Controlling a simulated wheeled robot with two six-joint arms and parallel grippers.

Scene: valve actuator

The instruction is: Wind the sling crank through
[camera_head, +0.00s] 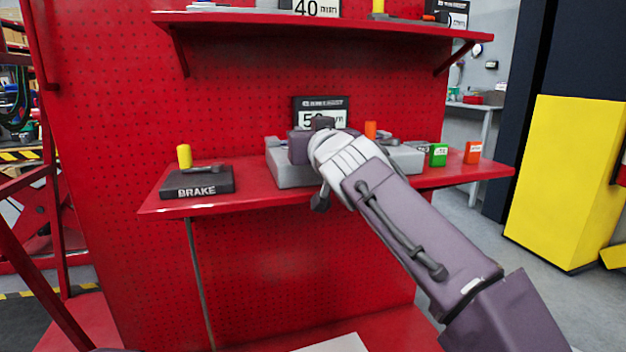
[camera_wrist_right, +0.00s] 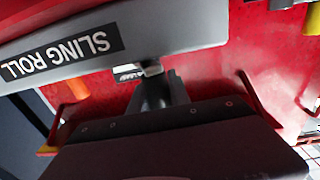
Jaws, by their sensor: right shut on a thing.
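The grey sling roll housing (camera_head: 288,174) sits on the red shelf, partly hidden behind my right arm. In the right wrist view the housing (camera_wrist_right: 185,25) fills the top, with its SLING ROLL label (camera_wrist_right: 62,58) upside down. My left gripper is not in view.
A display (camera_head: 320,104) is behind the housing. An orange cylinder (camera_head: 371,130), a green box (camera_head: 438,155) and an orange box (camera_head: 473,152) stand right. An upper shelf (camera_head: 330,26) overhangs.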

